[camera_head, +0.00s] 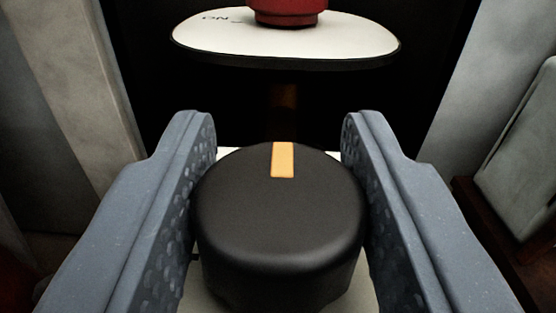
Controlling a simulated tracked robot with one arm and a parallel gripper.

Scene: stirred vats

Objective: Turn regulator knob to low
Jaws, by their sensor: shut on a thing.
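The regulator knob (278,215) is a round black knob with an orange pointer mark (283,160) on its top. The mark sits at the far edge of the knob and points up in the picture, away from me. My gripper (279,140) has its two grey-blue dimpled fingers on the left and right sides of the knob, shut on it. The pale plate under the knob shows only in slivers. No "low" label can be seen; the fingers and knob cover most of the plate.
Beyond the knob is a white rounded plate (350,40) marked "ON" at its left, with a red knob or button (288,12) on it, cut off by the top edge. A grey block (520,150) stands at the right. A pale slanted post (75,60) stands at the left.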

